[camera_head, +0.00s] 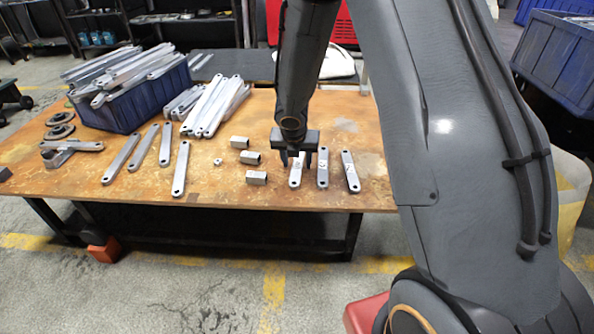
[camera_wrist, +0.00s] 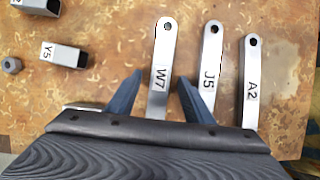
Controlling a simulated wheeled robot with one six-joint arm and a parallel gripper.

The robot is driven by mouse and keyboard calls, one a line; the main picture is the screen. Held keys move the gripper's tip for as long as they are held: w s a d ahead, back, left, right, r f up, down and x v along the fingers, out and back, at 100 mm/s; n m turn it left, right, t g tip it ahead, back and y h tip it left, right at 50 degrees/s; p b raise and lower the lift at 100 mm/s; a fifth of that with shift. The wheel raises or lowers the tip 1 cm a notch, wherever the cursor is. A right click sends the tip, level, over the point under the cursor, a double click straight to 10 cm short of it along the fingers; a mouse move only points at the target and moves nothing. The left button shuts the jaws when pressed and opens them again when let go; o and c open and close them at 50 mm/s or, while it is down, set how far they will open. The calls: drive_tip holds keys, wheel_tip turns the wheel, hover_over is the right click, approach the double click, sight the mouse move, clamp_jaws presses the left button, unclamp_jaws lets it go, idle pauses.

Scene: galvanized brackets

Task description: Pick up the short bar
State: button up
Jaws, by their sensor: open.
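Three short, flat grey bars with a hole near the end lie side by side on the wooden table. They are marked W7 (camera_wrist: 158,95), J5 (camera_wrist: 210,60) and A2 (camera_wrist: 251,75) in the wrist view. In the head view, the leftmost short bar (camera_head: 296,177) is partly hidden under my gripper (camera_head: 296,162), and the J5 bar (camera_head: 322,170) and A2 bar (camera_head: 350,172) lie to its right. My gripper is open, with its fingers on either side of the W7 bar in the wrist view (camera_wrist: 161,78). The near end of W7 is hidden by my gripper.
Square tubes (camera_head: 256,177) lie left of the short bars, one marked Y5 (camera_wrist: 65,54), with a small nut (camera_head: 218,162) nearby. Longer bars (camera_head: 181,170) lie further left. A blue crate (camera_head: 125,110) heaped with bars stands at the back left.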

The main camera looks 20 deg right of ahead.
drive_tip(key=shift+w+f, duration=0.1)
drive_tip(key=shift+f, duration=0.2)
drive_tip(key=shift+r, duration=0.1)
clamp_jaws()
